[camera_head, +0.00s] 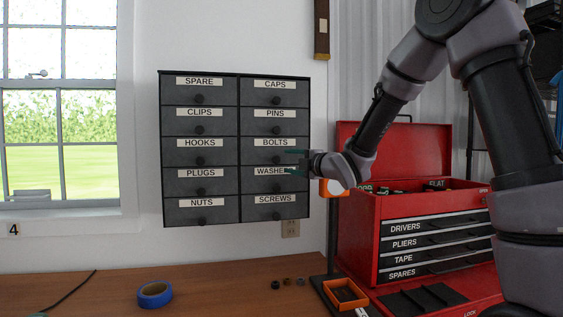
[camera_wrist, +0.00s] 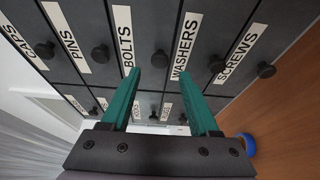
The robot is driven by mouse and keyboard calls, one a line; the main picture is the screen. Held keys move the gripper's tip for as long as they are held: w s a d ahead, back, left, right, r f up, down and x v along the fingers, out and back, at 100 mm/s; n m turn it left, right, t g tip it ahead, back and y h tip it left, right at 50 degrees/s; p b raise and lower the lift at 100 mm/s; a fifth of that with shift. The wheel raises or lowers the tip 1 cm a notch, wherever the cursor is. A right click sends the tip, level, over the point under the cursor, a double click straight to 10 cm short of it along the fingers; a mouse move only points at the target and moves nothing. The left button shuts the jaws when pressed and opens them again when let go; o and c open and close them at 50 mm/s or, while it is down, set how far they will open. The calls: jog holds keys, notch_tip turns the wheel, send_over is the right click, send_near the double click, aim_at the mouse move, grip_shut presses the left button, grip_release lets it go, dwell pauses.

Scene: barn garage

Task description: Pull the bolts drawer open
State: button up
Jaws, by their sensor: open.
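The bolts drawer (camera_head: 258,156) is a dark grey drawer in the right column of the wall cabinet, third from the top, with a white BOLTS label and a round black knob. It looks closed, flush with its neighbours. In the wrist view the BOLTS label (camera_wrist: 125,38) stands left of its knob (camera_wrist: 160,58). My gripper (camera_head: 287,160) is open, with teal fingers pointing at the cabinet from the right. In the wrist view my gripper (camera_wrist: 159,78) has its fingertips on either side of the bolts knob's line, the knob just beyond them. I see no contact.
The washers drawer (camera_head: 258,187) lies directly below, with its own knob close by. A red toolbox (camera_head: 365,231) with raised lid stands right, beneath my arm. Space in front of the left column is clear.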

aim_at(278, 160)
jog(key=x, duration=0.6)
jog(key=shift+w+a, duration=0.1)
jog(key=shift+w, duration=0.05)
jog(key=shift+c, duration=0.3)
grip_shut()
dwell(1.0)
